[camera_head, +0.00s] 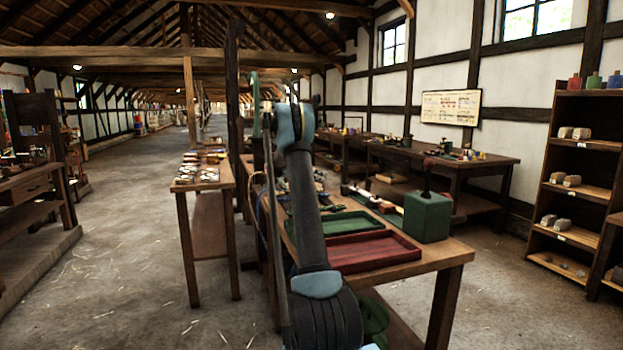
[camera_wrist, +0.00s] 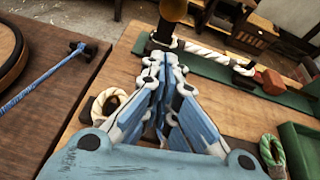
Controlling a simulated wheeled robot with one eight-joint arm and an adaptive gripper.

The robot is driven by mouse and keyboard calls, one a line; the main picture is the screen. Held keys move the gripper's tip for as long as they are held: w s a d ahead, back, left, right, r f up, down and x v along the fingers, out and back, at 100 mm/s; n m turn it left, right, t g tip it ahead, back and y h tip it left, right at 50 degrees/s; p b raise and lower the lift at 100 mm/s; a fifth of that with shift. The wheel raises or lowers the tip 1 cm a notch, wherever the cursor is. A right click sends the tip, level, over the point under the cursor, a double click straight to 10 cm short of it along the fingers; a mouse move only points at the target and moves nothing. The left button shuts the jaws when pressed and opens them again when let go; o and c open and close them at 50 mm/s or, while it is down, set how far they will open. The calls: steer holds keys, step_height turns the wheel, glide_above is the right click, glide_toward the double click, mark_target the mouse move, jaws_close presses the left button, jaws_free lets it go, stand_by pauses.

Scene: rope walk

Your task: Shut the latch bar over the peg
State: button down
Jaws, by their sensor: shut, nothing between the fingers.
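In the wrist view my gripper (camera_wrist: 163,62) is shut and empty, its blue fingers together over the wooden bench (camera_wrist: 115,75). Just beyond the fingertips lies a long green board (camera_wrist: 212,68). On it is a white, rope-like length (camera_wrist: 205,52) between dark fittings. A round brown knob (camera_wrist: 173,9) stands at its left end and a red block (camera_wrist: 270,82) lies near its right end. I cannot tell which part is the latch bar or the peg, nor whether the fingertips touch anything. In the head view my arm hides the gripper and part of the bench.
A red tray (camera_head: 372,252), a green tray (camera_head: 345,224) and a green box (camera_head: 427,217) are on the bench (camera_head: 448,252). Rope coils (camera_wrist: 104,104) lie by the gripper. A blue-handled tool (camera_wrist: 60,70) rests on a darker table at left. The left floor (camera_head: 120,270) is clear.

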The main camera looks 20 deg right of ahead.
steer(key=shift+w+d+r, duration=0.1)
steer(key=shift+d+r, duration=0.15)
steer(key=shift+d, duration=0.4)
steer(key=shift+w+d+r, duration=0.1)
steer(key=shift+d+r, duration=0.2)
steer(key=shift+d, duration=0.3)
steer(key=shift+w+d+r, duration=0.1)
steer(key=shift+d+r, duration=0.15)
steer(key=shift+d, duration=0.4)
steer(key=shift+a+r, duration=0.1)
steer(key=shift+a, duration=0.05)
